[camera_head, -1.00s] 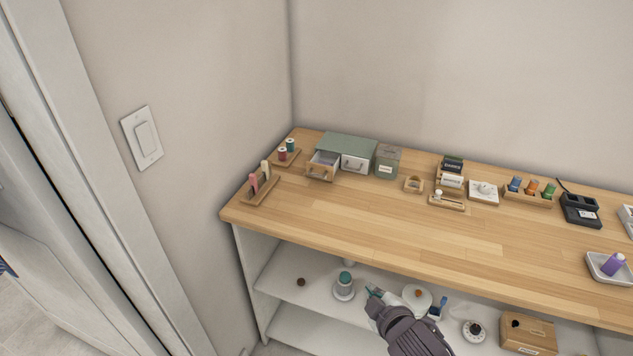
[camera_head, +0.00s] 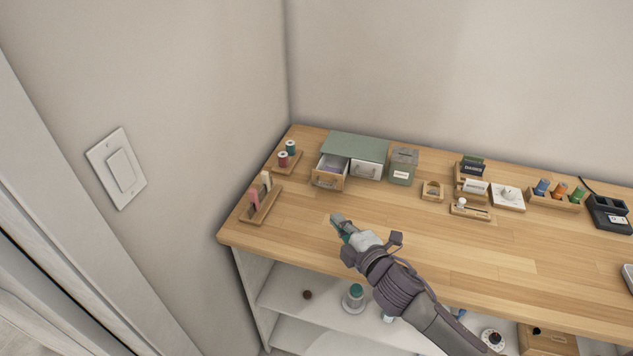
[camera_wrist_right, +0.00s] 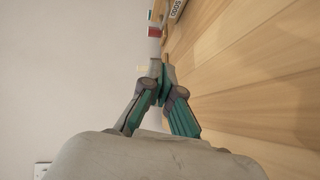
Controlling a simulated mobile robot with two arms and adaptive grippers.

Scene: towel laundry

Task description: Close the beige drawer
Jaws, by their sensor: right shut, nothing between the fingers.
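The beige drawer (camera_head: 328,181) is the left drawer of a small green-topped cabinet (camera_head: 357,147) at the back left of the wooden counter. It stands pulled out towards the front, with something purple inside and a handle on its front. The white drawer (camera_head: 367,169) beside it looks closed. My right gripper (camera_head: 335,219) is shut and empty over the counter, in front of the beige drawer and apart from it. Its closed fingertips also show in the right wrist view (camera_wrist_right: 157,66). My left gripper is not in view.
Left of the cabinet are a spool tray (camera_head: 283,164) and a wooden stand (camera_head: 260,206) with pink and cream items. A green-grey box (camera_head: 403,167) stands to its right. The counter (camera_head: 300,222) between gripper and drawer is clear. The shelf below holds small objects.

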